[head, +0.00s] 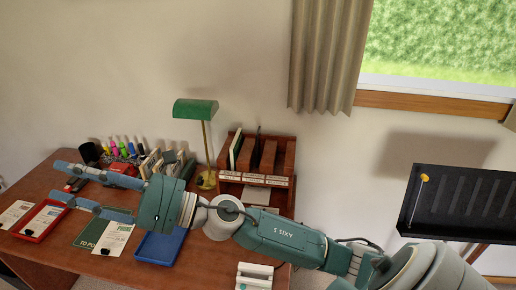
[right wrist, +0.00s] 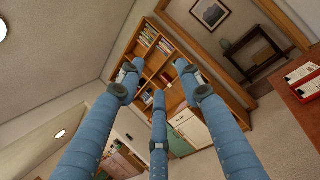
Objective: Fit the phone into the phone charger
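My right gripper (head: 60,181) reaches in over the left part of the desk in the head view, its long blue fingers spread apart. The right wrist view also shows this gripper (right wrist: 158,80) with nothing between its fingers. A pale block with slots (head: 254,275) lies at the desk's front right edge; it may be the phone charger, but I cannot tell. I cannot make out the phone for sure. A small dark and red item (head: 75,184) lies by the fingers, too small to name. My left gripper is not in view.
The brown desk (head: 50,245) holds a red tray (head: 40,222), a blue tray (head: 160,247), a green lamp (head: 195,109), several pens (head: 125,146) and a wooden organizer (head: 280,160). A black music stand (head: 460,200) stands at the right. My right arm crosses above the desk's front.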

